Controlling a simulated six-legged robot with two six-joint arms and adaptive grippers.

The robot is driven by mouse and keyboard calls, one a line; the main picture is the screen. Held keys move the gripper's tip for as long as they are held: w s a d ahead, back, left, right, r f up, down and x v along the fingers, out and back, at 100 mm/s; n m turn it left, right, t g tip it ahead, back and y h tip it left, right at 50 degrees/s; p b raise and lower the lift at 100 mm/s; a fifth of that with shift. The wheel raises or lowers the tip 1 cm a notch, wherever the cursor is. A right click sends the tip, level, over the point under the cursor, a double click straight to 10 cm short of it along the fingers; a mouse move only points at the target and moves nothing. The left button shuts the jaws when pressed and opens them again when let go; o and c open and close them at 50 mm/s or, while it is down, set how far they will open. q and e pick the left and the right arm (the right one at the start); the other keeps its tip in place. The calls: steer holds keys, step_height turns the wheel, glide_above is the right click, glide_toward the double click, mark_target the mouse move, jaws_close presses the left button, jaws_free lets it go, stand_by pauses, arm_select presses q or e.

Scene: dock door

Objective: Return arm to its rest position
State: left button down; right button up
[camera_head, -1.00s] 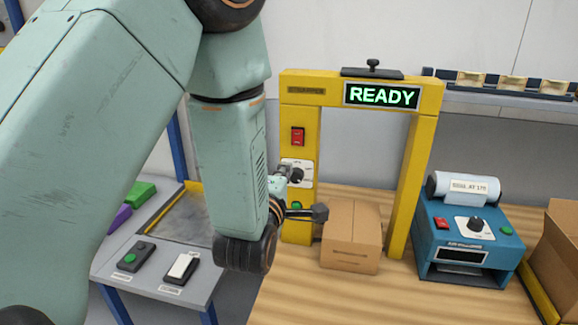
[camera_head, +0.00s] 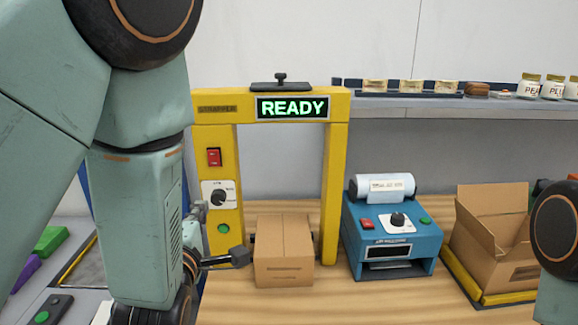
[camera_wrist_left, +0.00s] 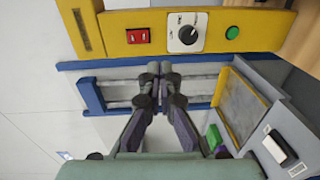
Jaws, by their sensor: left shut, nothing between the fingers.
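My left arm comes down from the left in the head view. Its gripper (camera_head: 240,257) is shut and empty, at the left side of a closed cardboard box (camera_head: 284,252); I cannot tell whether it touches the box. In the left wrist view the two fingers (camera_wrist_left: 159,72) are together with nothing between them, below the yellow strapper frame. The yellow strapper (camera_head: 337,170) has a lit READY display (camera_head: 292,107), a red switch (camera_head: 214,157), a dial (camera_head: 218,197) and a green button (camera_head: 223,229). My right gripper is out of view; only part of my right arm shows at the right edge.
A blue sealing machine (camera_head: 395,232) stands right of the strapper. An open cardboard box (camera_head: 492,238) stands beyond it. A shelf (camera_head: 430,101) with jars runs along the back wall. A grey side table with a green block (camera_head: 50,240) is at lower left.

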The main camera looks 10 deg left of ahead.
arm_select(q)
steer(key=s+f+m+g, duration=0.2)
steer(key=s+f+m, duration=0.1)
steer(key=f, duration=0.4)
steer(key=s+f+m+g+h, duration=0.1)
steer(key=s+f+m+g, duration=0.2)
steer(key=f, duration=0.5)
steer(key=s+d+f+m+g+h, duration=0.1)
steer(key=s+f+m+g, duration=0.2)
steer(key=f, duration=0.5)
steer(key=shift+s+m, duration=0.6)
steer(key=shift+s, duration=0.3)
steer(key=s+d+f+m+g+h, duration=0.1)
steer(key=s+f+m+g, duration=0.4)
steer(key=s, duration=0.5)
steer(key=s+d+f+m+g+h, duration=0.1)
steer(key=s+f+m+g, duration=0.5)
steer(key=s, duration=0.5)
step_height(320, 180, down, 16)
steer(key=t+b, duration=0.2)
steer(key=b, duration=1.3)
steer(key=shift+w+d+n, duration=0.15)
steer(key=shift+w+n, duration=0.1)
steer(key=shift+n, duration=0.15)
